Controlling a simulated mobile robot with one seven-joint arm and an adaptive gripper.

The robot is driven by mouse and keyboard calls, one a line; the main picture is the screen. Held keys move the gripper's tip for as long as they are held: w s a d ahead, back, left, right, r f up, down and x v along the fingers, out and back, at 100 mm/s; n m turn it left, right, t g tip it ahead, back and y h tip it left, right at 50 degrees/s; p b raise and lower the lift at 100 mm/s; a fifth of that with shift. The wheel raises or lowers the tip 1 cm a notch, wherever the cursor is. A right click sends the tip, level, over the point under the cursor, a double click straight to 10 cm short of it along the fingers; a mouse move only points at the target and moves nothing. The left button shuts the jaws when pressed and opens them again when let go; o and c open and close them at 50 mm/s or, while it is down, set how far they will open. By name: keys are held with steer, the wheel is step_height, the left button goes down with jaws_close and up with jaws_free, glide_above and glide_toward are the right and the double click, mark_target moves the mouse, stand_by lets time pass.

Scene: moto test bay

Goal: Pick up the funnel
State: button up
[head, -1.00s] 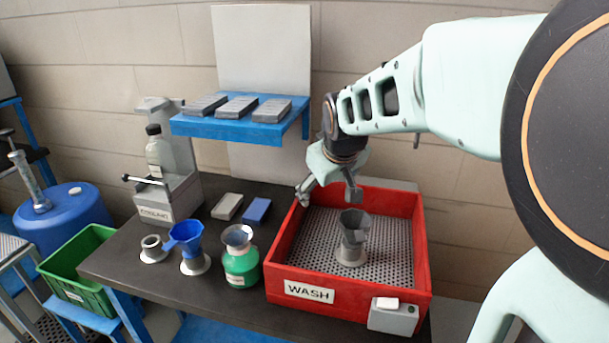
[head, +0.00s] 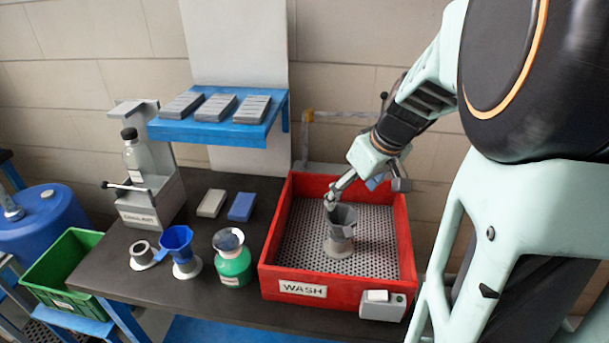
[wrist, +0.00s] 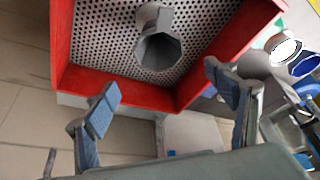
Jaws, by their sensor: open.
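A dark grey funnel (head: 342,217) with a wide angular mouth stands upright on a pale round base (head: 338,248) in the red wash tray (head: 409,232). In the wrist view, the grey funnel (wrist: 160,48) shows mouth-on, beyond and roughly between my fingertips. My gripper (head: 366,188) is open and empty, above and slightly behind the funnel; one finger overlaps its rim in the picture. I cannot tell whether they touch. In the wrist view, my gripper (wrist: 160,90) has its blue pads spread wide. A blue funnel (head: 176,238) stands in a holder left of the tray.
The tray's red walls (wrist: 120,88) surround the perforated floor. A green bottle (head: 233,266) stands left of the tray. A white and a blue block lie behind it. A blue shelf (head: 220,130) with grey blocks overhangs the back. A grey box (head: 382,304) sits at the tray's front.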

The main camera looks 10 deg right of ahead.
glide_toward(343, 215)
steer(key=a+f, duration=0.1)
steer(key=a, duration=0.1)
steer(key=f, duration=0.4)
steer(key=shift+w+a+f+p, duration=0.25)
steer(key=shift+f+p, duration=0.05)
steer(key=shift+f, duration=0.1)
steer(key=shift+w+f, duration=0.2)
steer(key=shift+f, duration=0.2)
steer(key=c, duration=1.2)
steer(key=shift+r, duration=0.15)
steer(key=shift+c, duration=0.2)
